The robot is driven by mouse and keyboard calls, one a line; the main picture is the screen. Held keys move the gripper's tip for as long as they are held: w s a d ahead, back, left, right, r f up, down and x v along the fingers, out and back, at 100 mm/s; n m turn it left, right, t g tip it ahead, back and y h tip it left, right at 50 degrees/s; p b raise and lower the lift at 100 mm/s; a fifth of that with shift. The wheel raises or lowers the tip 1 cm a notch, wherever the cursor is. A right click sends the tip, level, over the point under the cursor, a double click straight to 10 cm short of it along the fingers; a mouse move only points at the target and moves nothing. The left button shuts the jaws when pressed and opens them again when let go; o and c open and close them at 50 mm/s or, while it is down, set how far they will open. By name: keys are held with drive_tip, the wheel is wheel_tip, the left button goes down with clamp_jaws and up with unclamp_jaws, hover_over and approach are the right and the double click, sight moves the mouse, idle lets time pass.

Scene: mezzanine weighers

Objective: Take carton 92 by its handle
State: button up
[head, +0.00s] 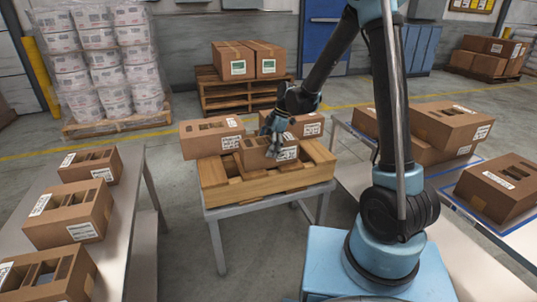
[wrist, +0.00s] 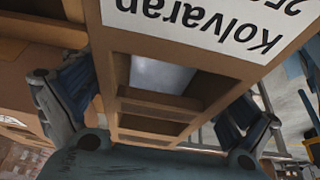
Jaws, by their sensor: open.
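My gripper (head: 276,130) is over a small brown carton (head: 254,158) on the wooden pallet. In the wrist view my gripper (wrist: 155,112) is open, one finger at each side of the brown carton (wrist: 190,63). This carton has cut-out openings with a cardboard bar between them, and a white label reading "Kolvaran", upside down. Both fingers look close to its sides; I cannot tell whether they touch. No number 92 is readable in either view, so I cannot tell which carton is 92.
Cartons sit close by on the pallet (head: 290,187), at left (head: 208,138) and behind right (head: 306,126). The pallet rests on a grey table (head: 270,206). Side tables with more cartons stand left (head: 135,210) and right (head: 452,209). Floor shows between left and middle tables.

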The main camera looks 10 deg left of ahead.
drive_tip(key=shift+x, duration=0.95)
drive_tip(key=c, duration=1.7)
